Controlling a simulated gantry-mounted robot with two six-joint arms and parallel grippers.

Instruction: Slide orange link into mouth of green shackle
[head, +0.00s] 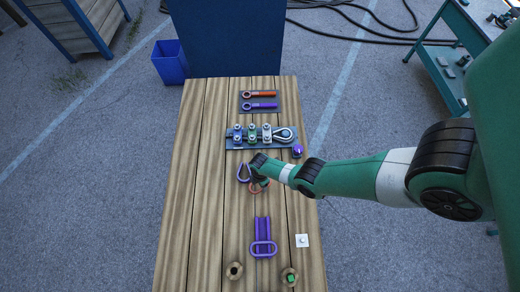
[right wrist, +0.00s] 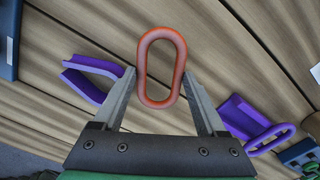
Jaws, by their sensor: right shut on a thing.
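The orange link (right wrist: 143,72), an oblong ring, is held between the fingertips of my right gripper (right wrist: 160,90). It appears in front of the planks in the right wrist view. In the head view, part of the orange link (head: 256,189) shows below my right gripper (head: 254,172), over the middle of the table. A green fitting (head: 252,133) sits in a row on a dark plate farther back. It is too small to tell whether this is the green shackle or which way its mouth faces. My left gripper is out of view.
A purple U-shaped piece (head: 242,174) lies beside my right gripper; it also shows in the right wrist view (right wrist: 88,72). A purple holder with a purple link (head: 263,250) lies nearer the front. Two wrenches (head: 260,94) lie at the back. The table's left side is clear.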

